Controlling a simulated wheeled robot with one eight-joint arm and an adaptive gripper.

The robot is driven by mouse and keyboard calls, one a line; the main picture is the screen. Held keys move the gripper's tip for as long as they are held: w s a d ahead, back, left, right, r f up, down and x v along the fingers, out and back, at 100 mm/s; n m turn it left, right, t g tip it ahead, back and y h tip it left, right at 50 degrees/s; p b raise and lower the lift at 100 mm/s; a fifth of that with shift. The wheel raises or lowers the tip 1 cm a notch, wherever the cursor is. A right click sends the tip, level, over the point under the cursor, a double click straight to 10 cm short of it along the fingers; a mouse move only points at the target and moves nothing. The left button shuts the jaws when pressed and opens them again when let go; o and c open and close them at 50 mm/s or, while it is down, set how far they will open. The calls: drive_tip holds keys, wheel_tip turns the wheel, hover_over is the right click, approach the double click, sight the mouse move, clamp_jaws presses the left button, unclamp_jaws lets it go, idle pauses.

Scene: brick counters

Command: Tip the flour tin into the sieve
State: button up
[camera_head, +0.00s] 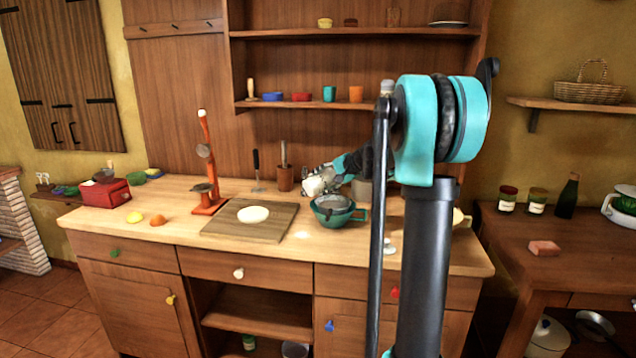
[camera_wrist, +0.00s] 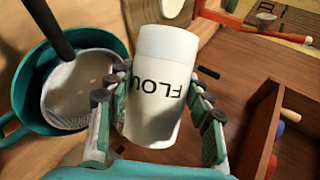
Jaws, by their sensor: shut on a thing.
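The white flour tin (camera_wrist: 165,70), lettered "FLOU" in the visible part, is between the fingers of my gripper (camera_wrist: 160,108), which is shut on it. In the head view the tin (camera_head: 313,186) is held above the counter, tilted, just left of and above the sieve. My gripper (camera_head: 322,177) reaches it from the right. The round mesh sieve (camera_wrist: 75,90) with a dark handle rests in a teal bowl (camera_wrist: 22,88), beside the tin in the wrist view. The sieve (camera_head: 333,202) and bowl (camera_head: 330,217) also show in the head view. Its inside looks pale; I cannot tell whether flour lies there.
A wooden board (camera_head: 225,224) with a pale round piece of dough (camera_head: 253,214) lies left of the bowl. An orange stand (camera_head: 207,170) is behind it to the left. A mortar with pestle (camera_head: 284,178) stands close behind the tin. The counter's front strip is mostly clear.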

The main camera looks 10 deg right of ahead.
drive_tip(key=shift+s+a+f+n+t+h, duration=0.15)
drive_tip(key=shift+f+n+t+h, duration=0.45)
drive_tip(key=shift+n+h, duration=0.45)
drive_tip(key=shift+f+n+t+h, duration=0.45)
drive_tip(key=shift+n+h, duration=0.1)
drive_tip(key=shift+h, duration=0.5)
drive_tip(key=shift+w+d+n+t+h, duration=0.4)
drive_tip(key=shift+d+n+t+h, duration=0.3)
drive_tip(key=shift+n+h, duration=0.25)
drive_tip(key=shift+w+d+f+n+t+h, duration=0.15)
drive_tip(key=shift+d+n+t+h, duration=0.1)
drive_tip(key=shift+n+t+h, duration=0.2)
drive_tip(key=shift+w+d+r+n+t+h, duration=0.15)
drive_tip(key=shift+d+n+t+h, duration=0.15)
drive_tip(key=shift+n+h, duration=0.15)
drive_tip(key=shift+f, duration=0.1)
